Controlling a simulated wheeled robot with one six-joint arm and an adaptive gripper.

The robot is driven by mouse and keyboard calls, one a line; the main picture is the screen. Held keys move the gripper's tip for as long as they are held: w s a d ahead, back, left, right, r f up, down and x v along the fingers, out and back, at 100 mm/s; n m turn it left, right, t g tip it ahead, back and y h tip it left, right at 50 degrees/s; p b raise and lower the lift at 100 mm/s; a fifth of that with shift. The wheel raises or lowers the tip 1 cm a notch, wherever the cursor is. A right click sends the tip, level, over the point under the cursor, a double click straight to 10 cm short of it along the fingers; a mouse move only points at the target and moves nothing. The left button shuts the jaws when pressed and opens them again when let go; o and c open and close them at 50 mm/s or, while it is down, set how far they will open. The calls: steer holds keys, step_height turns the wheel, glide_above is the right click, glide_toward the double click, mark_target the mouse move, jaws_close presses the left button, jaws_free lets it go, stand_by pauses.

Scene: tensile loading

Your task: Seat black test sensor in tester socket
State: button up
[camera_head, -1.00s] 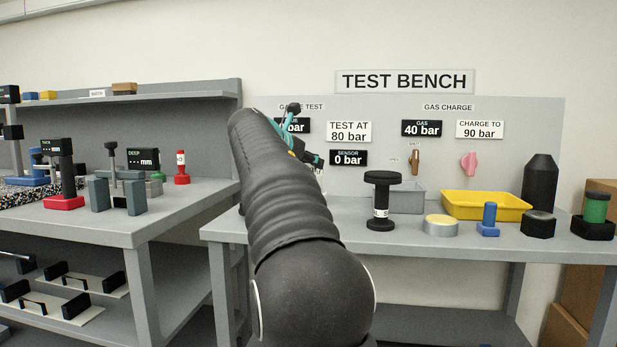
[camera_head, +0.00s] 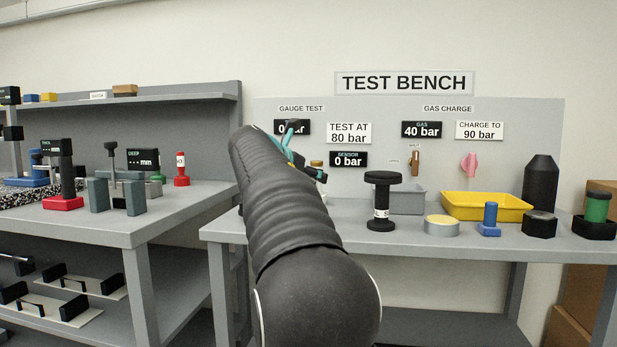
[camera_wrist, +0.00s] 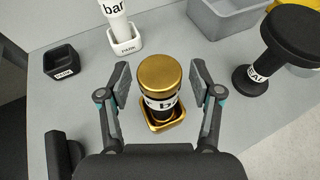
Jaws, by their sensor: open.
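In the wrist view, a black cylinder with a gold cap and a white "bar" label (camera_wrist: 158,84) stands upright in a square gold socket (camera_wrist: 178,122). It looks like the black test sensor; how deep it sits is hidden. My gripper (camera_wrist: 160,76) is open, with one finger on each side of the cap and a visible gap at both. In the head view my arm hides most of the gripper; a gold bit of the cap (camera_head: 316,163) shows beside it.
An empty black PARK holder (camera_wrist: 63,62) and a white PARK holder (camera_wrist: 125,42) with a white "bar" cylinder (camera_wrist: 113,8) stand at the left. A black spool-shaped weight (camera_head: 381,202) and a grey bin (camera_head: 408,200) stand to the right. The bench front is clear.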

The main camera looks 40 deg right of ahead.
steer(key=v, duration=1.2)
steer(key=shift+p, duration=0.35)
steer(key=shift+r, duration=0.1)
steer(key=s+a+f+m+y, duration=0.4)
steer(key=s+a+f+m, duration=0.3)
steer(key=f, duration=0.5)
steer(key=s+a+f+m+t+y, duration=0.1)
steer(key=s+a+f+m+y, duration=0.3)
steer(key=s+a+f+m, duration=0.3)
steer(key=s+a+f+m+y, duration=0.4)
steer(key=s+a+f+m, duration=0.3)
steer(key=s+a+f, duration=0.5)
step_height(320, 180, down, 5)
steer(key=shift+s+r+m+y, duration=0.15)
steer(key=shift+s+m+y, duration=0.15)
steer(key=shift+s+y, duration=0.1)
